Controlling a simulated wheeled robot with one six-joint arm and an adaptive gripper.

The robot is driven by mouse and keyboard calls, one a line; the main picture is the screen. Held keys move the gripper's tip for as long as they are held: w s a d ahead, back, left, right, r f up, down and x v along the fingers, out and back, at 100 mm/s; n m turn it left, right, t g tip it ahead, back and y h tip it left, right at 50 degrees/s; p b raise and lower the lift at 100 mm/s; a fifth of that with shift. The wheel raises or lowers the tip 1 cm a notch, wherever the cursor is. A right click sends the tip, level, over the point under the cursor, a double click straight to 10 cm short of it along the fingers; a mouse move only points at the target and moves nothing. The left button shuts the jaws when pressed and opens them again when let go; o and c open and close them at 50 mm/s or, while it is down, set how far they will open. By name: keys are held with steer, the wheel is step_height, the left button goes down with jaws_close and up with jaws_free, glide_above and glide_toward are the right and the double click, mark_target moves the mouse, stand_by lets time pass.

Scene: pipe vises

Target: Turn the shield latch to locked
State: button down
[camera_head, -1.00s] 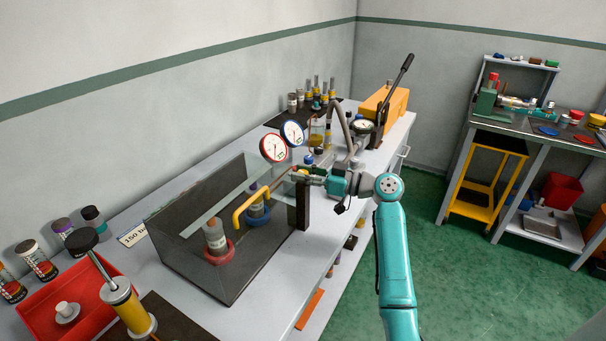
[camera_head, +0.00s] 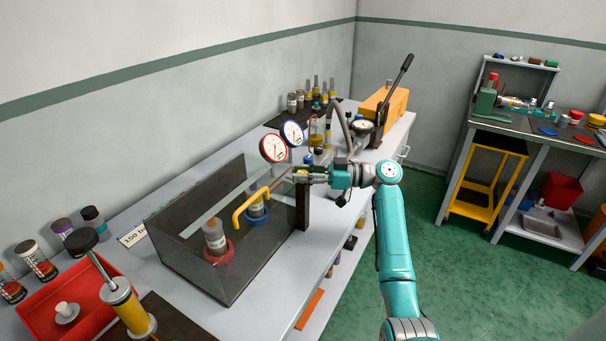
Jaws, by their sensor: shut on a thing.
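The shield is a transparent dark box (camera_head: 185,265) on the grey bench, with a yellow handle (camera_head: 240,216) on its lid. A dark post (camera_head: 303,208) stands at its right end. My gripper (camera_head: 298,174) is at the top of this post, reaching in from the right. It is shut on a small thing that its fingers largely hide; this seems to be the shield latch. I cannot tell the latch's angle. A thin reddish rod (camera_head: 279,178) shows just left of the fingertips.
Two round gauges (camera_head: 273,148) stand close behind my gripper. A hose (camera_head: 341,119) and an orange pump (camera_head: 384,104) are to the right. A red tray (camera_head: 50,318) and a yellow cylinder (camera_head: 131,310) are at front left. The green floor right of the bench is open.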

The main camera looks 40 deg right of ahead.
steer(key=c, duration=0.8)
jaws_free()
steer(key=shift+f, duration=0.15)
steer(key=shift+d, duration=0.1)
steer(key=v, duration=1.1)
steer(key=shift+s+d, duration=0.2)
steer(key=shift+s, duration=0.15)
